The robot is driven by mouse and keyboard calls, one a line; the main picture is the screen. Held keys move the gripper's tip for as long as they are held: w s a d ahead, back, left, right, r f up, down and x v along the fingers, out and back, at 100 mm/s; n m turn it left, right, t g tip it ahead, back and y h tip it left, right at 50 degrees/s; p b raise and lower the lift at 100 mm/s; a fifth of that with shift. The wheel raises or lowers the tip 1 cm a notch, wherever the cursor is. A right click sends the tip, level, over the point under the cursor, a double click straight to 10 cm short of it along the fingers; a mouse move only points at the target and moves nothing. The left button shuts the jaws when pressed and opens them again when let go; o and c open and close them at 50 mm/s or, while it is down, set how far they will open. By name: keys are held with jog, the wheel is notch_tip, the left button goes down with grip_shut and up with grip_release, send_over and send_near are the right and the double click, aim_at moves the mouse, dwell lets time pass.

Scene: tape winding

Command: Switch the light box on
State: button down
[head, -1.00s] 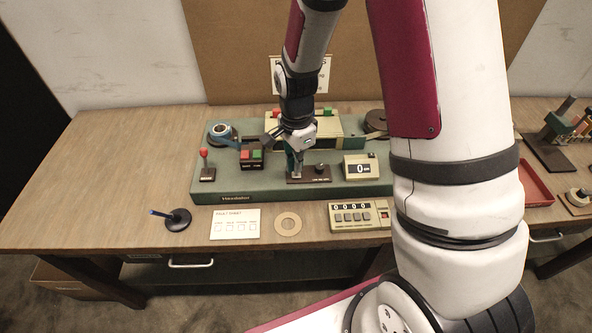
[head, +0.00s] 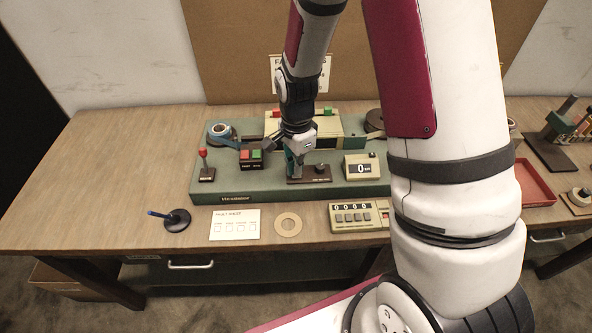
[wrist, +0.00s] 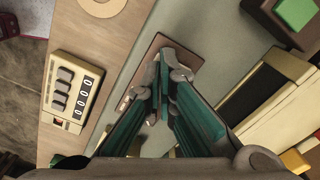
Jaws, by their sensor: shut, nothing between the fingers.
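My gripper (head: 293,175) points down over the brown switch plate (head: 322,180) on the green machine base. Its fingers are shut and empty. In the wrist view the closed fingertips (wrist: 174,72) are over the same plate (wrist: 153,47), covering much of it; contact cannot be told. A dark knob (head: 321,168) stands on the plate just right of the fingers. The plate's label is too small to read. A cream box (head: 346,125), perhaps the light box, stands behind the gripper, partly hidden by my arm; it also shows in the wrist view (wrist: 282,119).
A 0 display (head: 361,167) is on the right. A counter (head: 350,217), tape ring (head: 288,225) and card (head: 235,224) lie in front.

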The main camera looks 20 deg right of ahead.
jog(key=shift+f, duration=0.45)
dwell(0.3)
jog(key=shift+r+p, duration=1.55)
jog(key=shift+r, duration=2)
